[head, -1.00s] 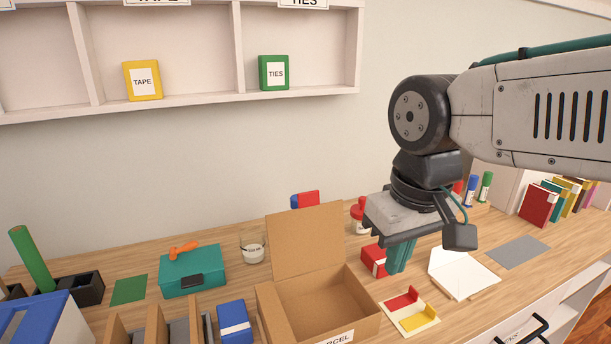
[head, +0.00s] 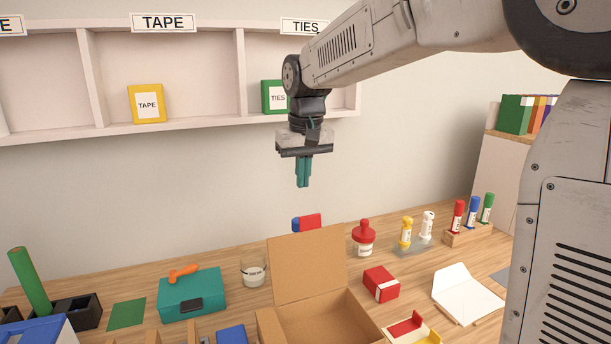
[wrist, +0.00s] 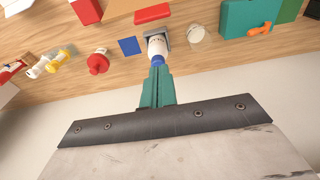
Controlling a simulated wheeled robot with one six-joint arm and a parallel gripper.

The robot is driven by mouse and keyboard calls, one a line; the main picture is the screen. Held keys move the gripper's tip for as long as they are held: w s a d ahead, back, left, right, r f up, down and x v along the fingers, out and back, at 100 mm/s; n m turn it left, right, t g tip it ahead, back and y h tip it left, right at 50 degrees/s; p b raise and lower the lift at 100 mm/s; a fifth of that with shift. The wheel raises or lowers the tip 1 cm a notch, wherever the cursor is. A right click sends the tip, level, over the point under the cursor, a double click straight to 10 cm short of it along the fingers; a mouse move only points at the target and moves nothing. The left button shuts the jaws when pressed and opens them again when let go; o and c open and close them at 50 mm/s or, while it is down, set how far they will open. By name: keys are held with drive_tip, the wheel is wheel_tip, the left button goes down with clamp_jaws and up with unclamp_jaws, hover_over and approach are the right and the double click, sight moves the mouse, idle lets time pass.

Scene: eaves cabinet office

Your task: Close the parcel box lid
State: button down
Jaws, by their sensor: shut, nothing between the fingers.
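The parcel box is an open cardboard box (head: 335,318) at the bottom middle of the head view, cut off by the frame edge. Its lid (head: 308,264) stands upright along the far side, and the inside is bare where I can see it. My gripper (head: 303,184) hangs above and behind the lid, pointing down, with its teal fingers together and empty. In the wrist view my gripper (wrist: 158,72) points toward the far strip of the desk, near a white bottle with a blue cap. A small part of the cardboard shows at the top edge there.
A teal case (head: 193,295) with an orange tool and a glass jar (head: 253,271) stand left of the lid. A red-lidded bottle (head: 364,238), a red box (head: 381,284) and an open white envelope (head: 467,295) are to the right. Shelves (head: 200,125) hang behind my gripper.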

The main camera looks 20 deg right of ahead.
drive_tip(key=s+f, duration=0.3)
drive_tip(key=f, duration=0.3)
drive_tip(key=shift+s+a, duration=0.1)
drive_tip(key=shift+s, duration=0.1)
idle(0.4)
